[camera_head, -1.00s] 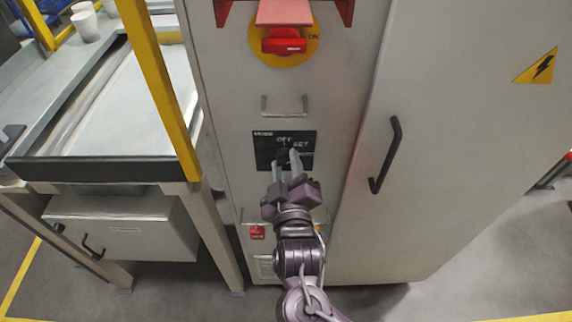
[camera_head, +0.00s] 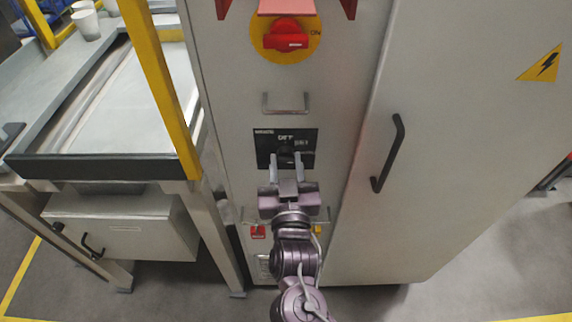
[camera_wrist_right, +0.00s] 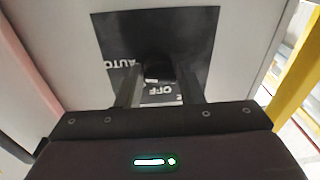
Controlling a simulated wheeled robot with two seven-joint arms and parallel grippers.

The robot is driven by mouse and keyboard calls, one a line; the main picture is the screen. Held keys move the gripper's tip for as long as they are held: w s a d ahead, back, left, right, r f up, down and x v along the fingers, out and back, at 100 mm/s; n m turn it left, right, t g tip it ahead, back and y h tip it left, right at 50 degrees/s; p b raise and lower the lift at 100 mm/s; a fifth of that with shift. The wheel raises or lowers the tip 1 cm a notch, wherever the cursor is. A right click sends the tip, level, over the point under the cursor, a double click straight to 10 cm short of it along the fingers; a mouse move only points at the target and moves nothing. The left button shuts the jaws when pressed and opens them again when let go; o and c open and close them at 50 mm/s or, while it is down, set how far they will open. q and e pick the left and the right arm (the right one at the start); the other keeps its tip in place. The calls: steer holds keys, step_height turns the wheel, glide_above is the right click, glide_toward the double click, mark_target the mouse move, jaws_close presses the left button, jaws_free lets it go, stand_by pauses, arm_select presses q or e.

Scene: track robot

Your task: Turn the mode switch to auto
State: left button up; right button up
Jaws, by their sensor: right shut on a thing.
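The mode switch is a dark knob (camera_head: 287,153) on a black label plate (camera_head: 264,147) on the front of the grey cabinet. OFF shows above the knob; the lettering to its right is too small to read. My right gripper (camera_head: 287,168) comes from below, one finger on each side of the knob, shut on it. In the right wrist view the dark knob (camera_wrist_right: 157,68) sits between the fingers, and AUTO and OFF show upside down on the plate (camera_wrist_right: 195,30). The fingers partly hide the plate, and the knob's exact pointing is unclear. My left gripper is out of view.
A red main switch (camera_head: 286,38) on a yellow disc sits above, under a red guard. A metal handle (camera_head: 286,108) lies between it and the plate. A black door handle (camera_head: 388,153) is at right. A yellow post (camera_head: 160,85) and workbench stand at left.

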stand_by(0.5)
steer(key=o, duration=0.9)
steer(key=shift+d, duration=0.1)
steer(key=s+p, duration=0.1)
steer(key=s, duration=0.1)
steer(key=s+p, duration=0.1)
steer(key=s, duration=0.4)
steer(key=shift+s+d+f+p, duration=0.2)
steer(key=shift+s+f+p, duration=0.1)
steer(key=shift+s+p, duration=0.1)
